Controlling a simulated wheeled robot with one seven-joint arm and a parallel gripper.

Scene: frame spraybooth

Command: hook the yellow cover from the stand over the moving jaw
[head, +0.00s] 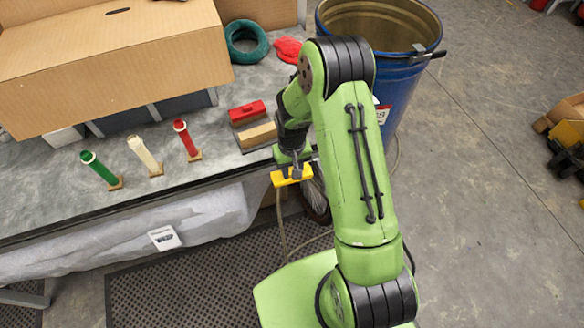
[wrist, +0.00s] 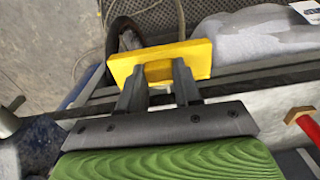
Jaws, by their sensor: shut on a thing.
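The yellow cover (head: 288,179) is in my gripper (head: 293,170), held in the air just beyond the table's front edge. In the wrist view the yellow cover (wrist: 198,57) lies across the fingertips of my gripper (wrist: 159,78), which are shut on it. A low grey stand (head: 240,145) on the table bears a red block (head: 247,113) and a tan block (head: 257,133); they are apart from the yellow cover. I cannot make out the moving jaw in either view; my arm hides part of the table's right end.
Green (head: 99,168), cream (head: 144,153) and red (head: 186,138) upright tubes stand on the table left of the stand. A large cardboard box (head: 110,70) is behind them. A blue bin (head: 402,80) stands right of the table. The floor (head: 480,200) at right is mostly clear.

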